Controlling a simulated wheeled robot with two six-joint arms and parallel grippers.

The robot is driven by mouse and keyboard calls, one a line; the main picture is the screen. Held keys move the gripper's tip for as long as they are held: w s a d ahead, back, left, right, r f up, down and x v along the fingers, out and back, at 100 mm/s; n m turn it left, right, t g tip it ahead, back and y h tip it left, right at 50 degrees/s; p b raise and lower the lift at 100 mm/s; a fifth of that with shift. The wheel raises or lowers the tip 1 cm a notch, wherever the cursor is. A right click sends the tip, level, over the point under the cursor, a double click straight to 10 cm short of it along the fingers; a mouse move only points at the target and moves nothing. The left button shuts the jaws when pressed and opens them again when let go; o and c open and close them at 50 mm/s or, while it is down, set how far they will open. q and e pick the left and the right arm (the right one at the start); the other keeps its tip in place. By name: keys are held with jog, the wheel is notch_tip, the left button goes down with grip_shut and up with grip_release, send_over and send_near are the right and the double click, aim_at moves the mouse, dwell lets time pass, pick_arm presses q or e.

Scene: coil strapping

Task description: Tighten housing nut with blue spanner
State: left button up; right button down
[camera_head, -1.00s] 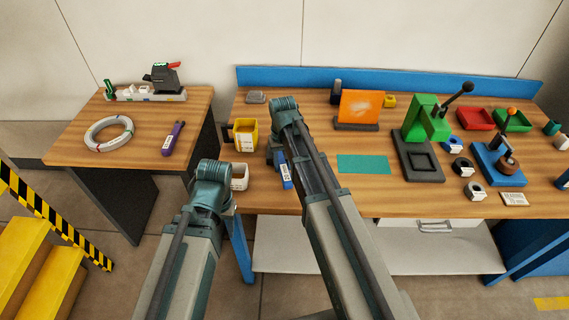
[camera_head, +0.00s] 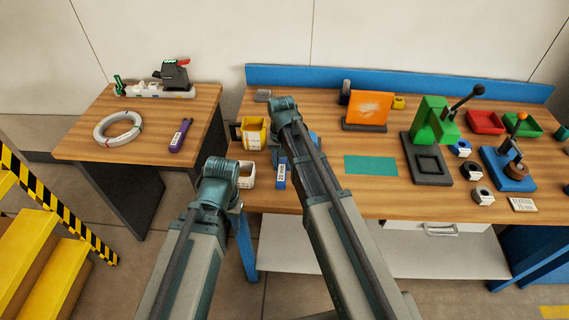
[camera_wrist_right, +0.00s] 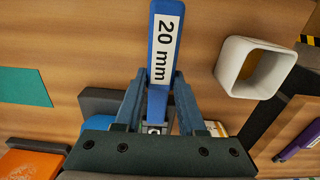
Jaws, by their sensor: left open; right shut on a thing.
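The blue spanner (camera_head: 281,175) with a white "20 mm" label is held over the bench's left part. In the right wrist view the spanner (camera_wrist_right: 164,60) points away from my right gripper (camera_wrist_right: 160,105), whose two fingers close on its shaft. In the head view my right arm hides most of that gripper. My left gripper (camera_head: 220,185) is low over the front-left bench edge; its wrist hides the fingers, and it shows nothing held. I cannot pick out the housing nut; a dark strapping tool with a red lever (camera_head: 175,73) stands on the left table.
A white square holder (camera_head: 246,180) and a yellow bin (camera_head: 254,133) stand near the spanner. The left table holds a white coil (camera_head: 118,127) and a purple tool (camera_head: 181,136). A green press (camera_head: 434,122) and an orange panel (camera_head: 368,108) stand to the right. A gap separates the tables.

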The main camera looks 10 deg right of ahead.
jog(key=shift+w+a+m, duration=0.25)
jog(key=shift+a+m, duration=0.35)
jog(key=shift+m, duration=0.1)
jog(key=shift+a, duration=0.1)
jog(key=shift+w+a+m, duration=0.3)
jog(key=shift+a+m, duration=0.15)
jog(key=shift+m, duration=0.15)
jog(key=shift+w+a+m, duration=0.25)
jog(key=shift+a+m, duration=0.2)
jog(key=shift+m, duration=0.15)
jog(key=shift+w+a+m, duration=0.45)
jog(key=shift+a+m, duration=0.1)
jog(key=shift+m, duration=0.25)
jog(key=shift+s+d, duration=0.1)
